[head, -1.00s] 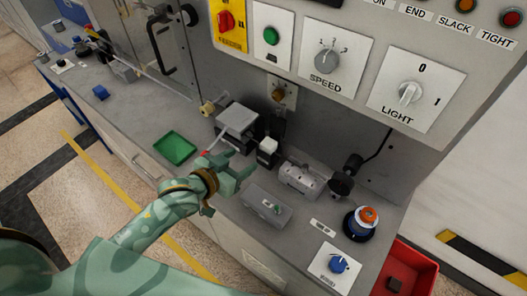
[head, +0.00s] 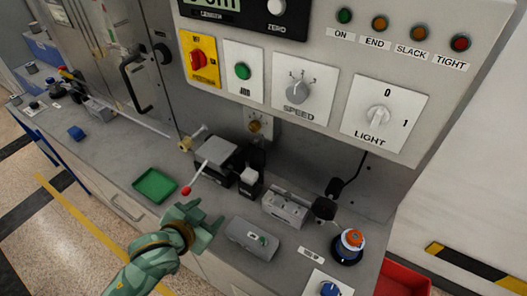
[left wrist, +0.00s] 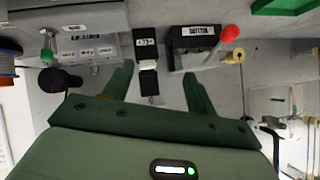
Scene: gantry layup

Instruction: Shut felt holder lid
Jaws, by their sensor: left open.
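A small black holder (head: 246,191) with a white block (head: 249,176) on it stands in the middle of the bench. I take it for the felt holder, but its label is too small to read; whether its lid is up is unclear. It also shows at top centre in the left wrist view (left wrist: 147,66). My left gripper (head: 203,212) is open and empty, in front of and to the left of the holder. In the left wrist view its fingers (left wrist: 160,88) stand apart, on either side of the holder's column. My right gripper is not in view.
A grey-topped unit (head: 217,152) with a red-knobbed lever (head: 186,191) stands left of the holder. A grey clamp block (head: 285,207) is to its right, a grey box (head: 252,238) in front. A green tray (head: 155,185) lies left. The control panel (head: 330,60) overhangs behind.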

